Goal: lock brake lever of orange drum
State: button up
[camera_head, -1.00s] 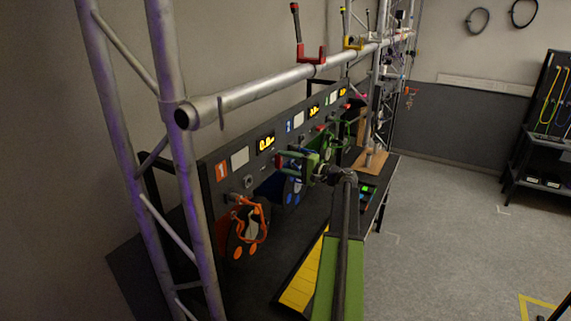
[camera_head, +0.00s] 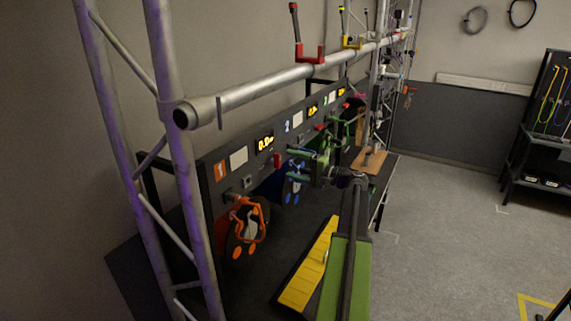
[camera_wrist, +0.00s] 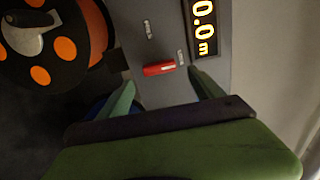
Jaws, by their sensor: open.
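The orange drum (camera_head: 245,230), a black reel with orange spots and an orange cable, hangs under panel number 1 in the head view. It fills the upper left of the wrist view (camera_wrist: 62,48). A red lever handle (camera_wrist: 159,69), likely the drum's brake lever, sticks out of the grey panel beside it. The lever also shows in the head view (camera_head: 277,160). My gripper (camera_head: 296,164) is open and empty, just right of the lever in the head view. In the wrist view its green fingertips (camera_wrist: 161,79) lie apart on either side of the lever's near end; contact cannot be told.
A lit display (camera_wrist: 203,27) reading 0.0 m sits beside the lever. A blue drum (camera_head: 290,188) and a green drum (camera_head: 335,150) hang farther along the panel. A truss tube (camera_head: 275,88) runs above. A yellow strip (camera_head: 310,265) lies on the bench below.

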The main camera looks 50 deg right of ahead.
jog(key=v, duration=1.3)
jog(key=shift+s, duration=0.3)
